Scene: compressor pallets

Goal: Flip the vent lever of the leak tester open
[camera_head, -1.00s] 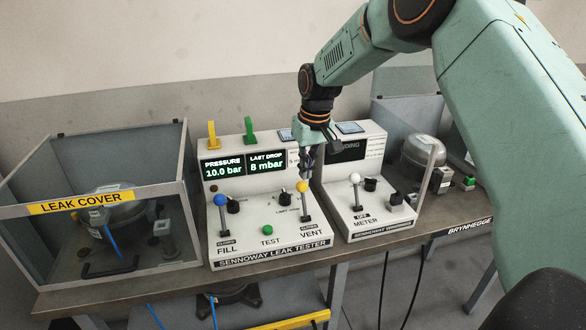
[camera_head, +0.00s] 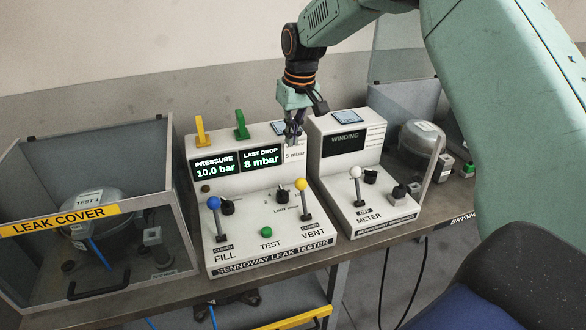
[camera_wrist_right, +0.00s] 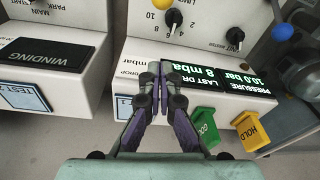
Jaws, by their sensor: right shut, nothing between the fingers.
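The leak tester (camera_head: 222,255) stands on the bench, its display reading pressure 10.0 bar and last drop 8 mbar. Its vent lever (camera_head: 305,203) has a yellow knob and stands upright at the right of the panel, above a label that reads closed. The fill lever (camera_head: 217,222) with a blue knob stands at the left, and a green test button (camera_head: 266,231) lies between them. My right gripper (camera_head: 293,140) is shut and empty, above and behind the vent lever, near the display's right end. It also shows in the right wrist view (camera_wrist_right: 158,72). My left gripper is not in view.
A clear leak cover box (camera_head: 180,225) encloses a compressor at the left. The winding meter (camera_head: 362,216) with a white-knobbed lever stands close at the right. Yellow and green tags (camera_head: 241,125) stick up from the tester's top. Another compressor (camera_head: 420,140) sits further right.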

